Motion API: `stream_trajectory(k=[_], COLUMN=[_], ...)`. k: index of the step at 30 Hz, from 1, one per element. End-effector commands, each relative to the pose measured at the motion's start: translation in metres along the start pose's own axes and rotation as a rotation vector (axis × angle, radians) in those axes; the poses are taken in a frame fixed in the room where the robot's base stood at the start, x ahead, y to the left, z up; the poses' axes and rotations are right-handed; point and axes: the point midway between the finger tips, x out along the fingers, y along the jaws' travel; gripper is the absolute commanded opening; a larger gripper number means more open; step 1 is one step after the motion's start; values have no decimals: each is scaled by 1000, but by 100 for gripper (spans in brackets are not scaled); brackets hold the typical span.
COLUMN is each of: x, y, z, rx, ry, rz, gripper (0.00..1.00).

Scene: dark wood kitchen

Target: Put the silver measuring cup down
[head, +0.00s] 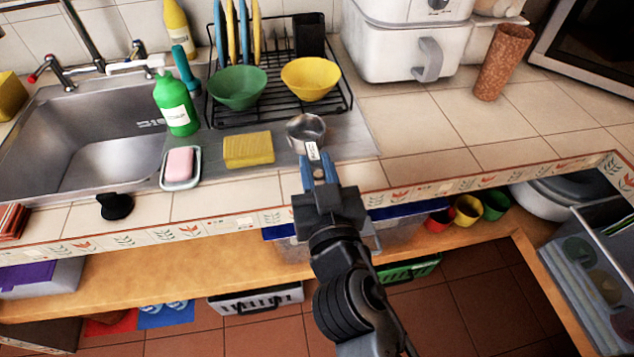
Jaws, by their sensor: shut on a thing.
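The silver measuring cup (305,129) is a small round metal cup with a short handle pointing toward me. It is in the head view at the right part of the steel sink's drain area, just in front of the dish rack. My gripper (314,165) is shut on the cup's handle, its blue fingers on either side of it. The cup looks roughly upright. I cannot tell whether its base touches the steel surface.
A yellow sponge (248,149) lies just left of the cup. The black dish rack (335,108) with green and yellow bowls stands behind.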

Motion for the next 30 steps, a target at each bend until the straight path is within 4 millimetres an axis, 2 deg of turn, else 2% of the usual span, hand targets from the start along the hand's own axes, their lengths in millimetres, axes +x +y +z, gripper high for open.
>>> stream_trajectory(k=[3, 6, 20, 21, 28, 30], x=[-1, -1, -1, -1, -1, -1], y=[0, 0, 0, 0, 0, 0], z=[22, 32, 38, 37, 36, 36], rx=[-2, -2, 0, 0, 0, 0], ry=[-4, -2, -1, -1, -1, -1], rz=[-1, 0, 0, 0, 0, 0], gripper=[0, 0, 0, 29, 50, 50])
